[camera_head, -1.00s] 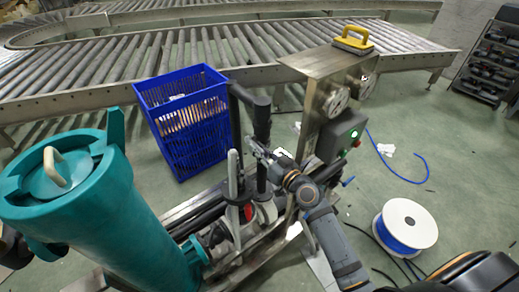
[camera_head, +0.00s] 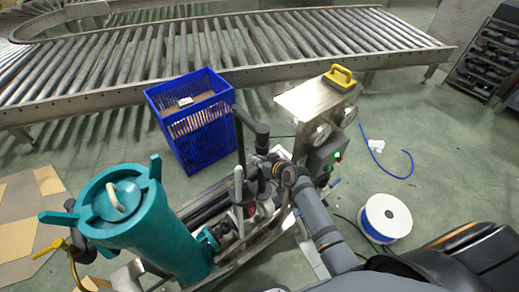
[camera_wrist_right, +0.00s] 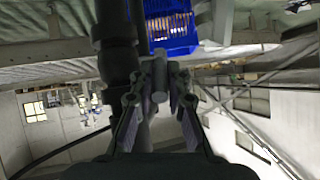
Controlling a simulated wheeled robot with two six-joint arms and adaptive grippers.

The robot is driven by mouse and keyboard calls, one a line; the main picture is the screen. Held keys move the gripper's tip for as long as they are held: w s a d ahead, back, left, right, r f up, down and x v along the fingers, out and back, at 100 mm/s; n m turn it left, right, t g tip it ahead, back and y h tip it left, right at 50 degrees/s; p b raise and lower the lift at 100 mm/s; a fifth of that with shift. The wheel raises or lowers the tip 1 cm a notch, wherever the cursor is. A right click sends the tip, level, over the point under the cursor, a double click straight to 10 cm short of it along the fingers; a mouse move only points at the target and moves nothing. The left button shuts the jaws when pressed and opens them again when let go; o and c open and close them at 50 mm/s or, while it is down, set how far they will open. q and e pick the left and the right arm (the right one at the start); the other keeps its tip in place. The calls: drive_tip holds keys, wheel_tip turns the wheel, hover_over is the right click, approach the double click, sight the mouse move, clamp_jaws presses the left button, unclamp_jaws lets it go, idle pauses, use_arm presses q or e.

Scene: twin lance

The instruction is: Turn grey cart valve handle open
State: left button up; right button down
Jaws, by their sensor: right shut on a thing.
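My right gripper (camera_head: 264,165) reaches in from the lower right to the cart's pipework, beside a black elbow pipe (camera_head: 252,124). In the right wrist view its fingers (camera_wrist_right: 158,88) are closed around a grey bar with a short crosspiece, which I take to be the grey valve handle (camera_wrist_right: 159,72). The black pipe (camera_wrist_right: 118,60) stands just left of the fingers there. In the head view the gripper and pipework hide most of the grip. A pale upright lever (camera_head: 239,186) stands left of the gripper. My left gripper is not in view.
A teal vessel (camera_head: 150,225) stands at the cart's left end. A blue crate (camera_head: 195,135) is behind, before the roller conveyor (camera_head: 220,45). A cable reel (camera_head: 385,218) lies right.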

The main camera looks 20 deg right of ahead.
sight(251, 156)
drive_tip(key=g+p, duration=0.1)
drive_tip(key=p, duration=0.1)
drive_tip(key=w+r+g+p, duration=0.1)
drive_tip(key=p, duration=0.1)
drive_tip(key=r+g+h+p, duration=0.1)
drive_tip(key=p, duration=0.1)
drive_tip(key=shift+w+a+r, duration=0.2)
drive_tip(key=shift+a, duration=0.05)
drive_tip(key=shift+w+g+p, duration=0.15)
drive_tip(key=shift+g+p, duration=0.45)
drive_tip(key=shift+g, duration=0.1)
drive_tip(key=shift+w+a+g+h, duration=0.2)
drive_tip(key=shift+w+g+h, duration=0.25)
drive_tip(key=shift+g, duration=0.35)
drive_tip(key=shift+w+a+g+h, duration=0.1)
drive_tip(key=shift+w+g+h, duration=0.2)
drive_tip(key=shift+g, duration=0.4)
use_arm(q)
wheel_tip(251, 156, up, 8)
drive_tip(key=b, duration=0.2)
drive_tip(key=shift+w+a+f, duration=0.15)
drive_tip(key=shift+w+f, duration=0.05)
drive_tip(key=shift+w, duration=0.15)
use_arm(e)
drive_tip(key=shift+w+a+r+g+h, duration=0.15)
drive_tip(key=shift+w+g+h, duration=0.2)
drive_tip(key=shift+g, duration=0.55)
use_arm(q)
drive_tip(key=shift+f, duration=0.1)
